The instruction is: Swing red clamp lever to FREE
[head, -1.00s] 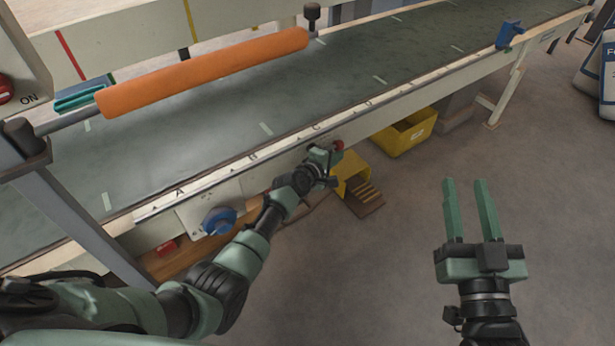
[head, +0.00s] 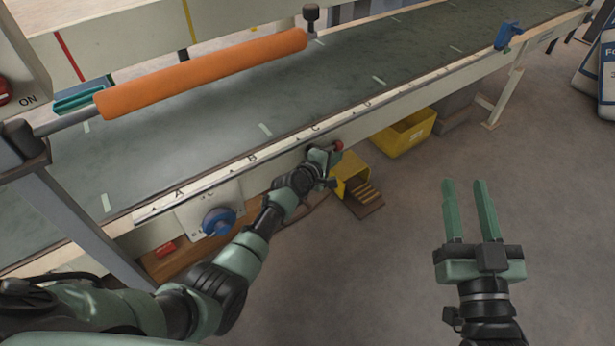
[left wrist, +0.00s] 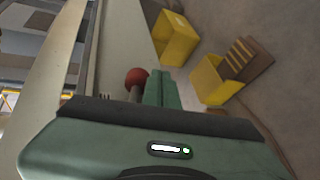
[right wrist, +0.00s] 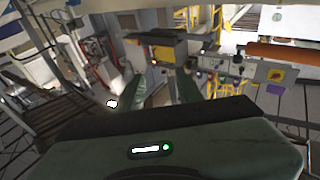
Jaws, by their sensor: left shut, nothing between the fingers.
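The red clamp lever's ball knob (head: 338,145) shows at the conveyor's front rail, just past my left gripper (head: 325,157). In the left wrist view the red knob (left wrist: 136,77) sits on a short stem close beside the shut fingers of my left gripper (left wrist: 160,88). Whether the fingers touch the stem I cannot tell. The lever's base and any FREE mark are hidden. My left gripper is shut with nothing between its fingers. My right gripper (head: 468,212) is open and empty over the floor at the right; its spread fingers also show in the right wrist view (right wrist: 160,92).
The conveyor belt (head: 235,130) runs behind my left gripper, with an orange roller (head: 205,72) above it. A blue knob (head: 218,221) is on the front panel. Yellow bins (head: 403,133) stand on the floor below the rail. The floor around my right gripper is clear.

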